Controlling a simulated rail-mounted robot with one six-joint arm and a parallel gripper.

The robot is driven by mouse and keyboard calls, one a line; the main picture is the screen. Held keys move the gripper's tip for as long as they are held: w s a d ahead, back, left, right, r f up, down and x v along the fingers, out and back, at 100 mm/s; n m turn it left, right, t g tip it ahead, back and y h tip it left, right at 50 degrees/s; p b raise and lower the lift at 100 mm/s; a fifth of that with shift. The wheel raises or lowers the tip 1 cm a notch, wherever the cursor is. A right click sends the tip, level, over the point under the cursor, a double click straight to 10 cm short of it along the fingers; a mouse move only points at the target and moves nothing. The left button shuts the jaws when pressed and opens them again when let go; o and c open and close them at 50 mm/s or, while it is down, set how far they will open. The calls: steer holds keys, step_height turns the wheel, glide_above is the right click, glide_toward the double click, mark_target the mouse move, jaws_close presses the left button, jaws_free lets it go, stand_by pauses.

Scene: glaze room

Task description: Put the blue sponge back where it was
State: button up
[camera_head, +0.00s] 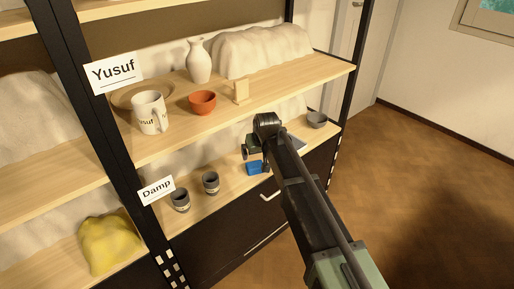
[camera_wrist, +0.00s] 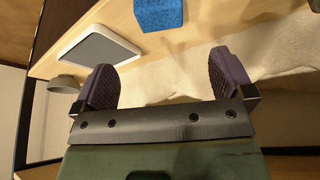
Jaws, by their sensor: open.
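The blue sponge (camera_head: 255,169) rests on the lower shelf marked "Damp" (camera_head: 157,190), near its front edge. It also shows at the top of the wrist view (camera_wrist: 158,14), beyond the fingertips and apart from them. My gripper (camera_head: 248,152) is over the lower shelf, close to the sponge in the head view, and partly hidden by my own wrist. In the wrist view my gripper (camera_wrist: 166,75) has its two purple pads wide apart, with nothing between them.
A grey-topped white tile or tray (camera_wrist: 98,46) lies beside the sponge, and a grey bowl (camera_head: 317,120) stands farther right. Two grey cups (camera_head: 211,183) stand left of the sponge. The upper shelf (camera_head: 185,135) holds a mug, an orange bowl and a white vase.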

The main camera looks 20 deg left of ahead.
steer(key=shift+s+d+r, duration=0.1)
steer(key=s+d+f+m+g+h, duration=0.15)
steer(key=s+d, duration=0.25)
steer(key=d, duration=0.9)
steer(key=s+d+r+m+h, duration=0.15)
steer(key=s+d, duration=0.35)
steer(key=d, duration=0.8)
steer(key=s+d+f+m+g, duration=0.1)
steer(key=s+d+m, duration=0.3)
steer(key=s+d, duration=0.8)
steer(key=d+g, duration=0.1)
steer(key=d, duration=0.1)
steer(key=shift+s+d+f, duration=0.15)
steer(key=shift+s+d, duration=0.15)
steer(key=shift+d, duration=0.1)
